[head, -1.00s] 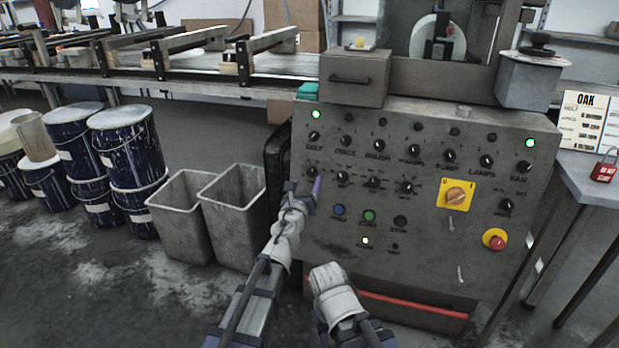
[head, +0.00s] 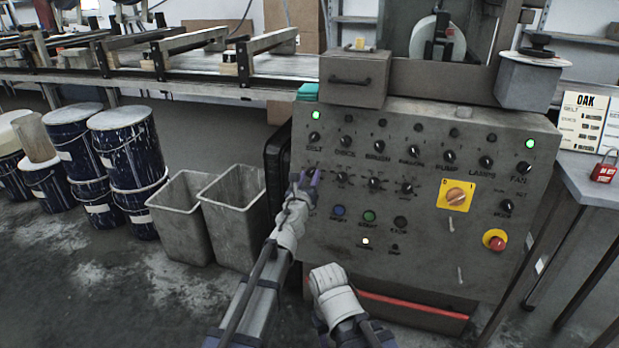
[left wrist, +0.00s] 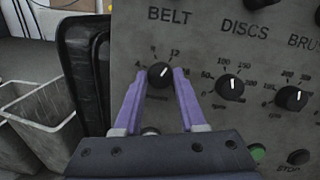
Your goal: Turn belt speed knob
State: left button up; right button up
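The belt speed knob is the black round knob (left wrist: 160,75) under the word BELT in the left wrist view. Its white pointer mark leans up and a little right, with a printed scale around it. My left gripper (left wrist: 161,73) has its two purple fingertips on either side of the knob, with little room at each side. I cannot tell whether they touch it. In the head view the left gripper (head: 304,179) is in front of the panel's left side and largely hides this knob. My right arm's white wrist shows low in the head view; its fingers do not show.
The grey control panel (head: 330,235) carries several other knobs, a yellow rotary switch (head: 455,196) and a red stop button (head: 494,240). The discs knob (left wrist: 230,85) is close right of the gripper. Grey bins (head: 235,215) stand left of the panel.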

pick_arm(q)
grip_shut()
jog(key=shift+n, duration=0.4)
jog(key=n+y+p, duration=0.1)
jog(key=n, duration=0.2)
jog(key=shift+r, duration=0.15)
jog(key=n+g+p, duration=0.1)
jog(key=n, duration=0.3)
jog(key=shift+y+p, duration=0.3)
jog(key=shift+y, duration=0.1)
jog(key=n+g+p, duration=0.1)
jog(key=n+p, duration=0.1)
jog(key=n, duration=0.4)
jog(key=shift+r+n+p, duration=0.1)
jog(key=shift+n+p, duration=0.2)
jog(key=shift+n, duration=0.1)
jog(key=n+p, duration=0.1)
jog(key=n, duration=0.2)
jog(key=shift+g, duration=0.4)
jog(key=shift+n+g+p, duration=0.3)
jog(key=shift+n+p, duration=0.15)
jog(key=shift+n, duration=0.75)
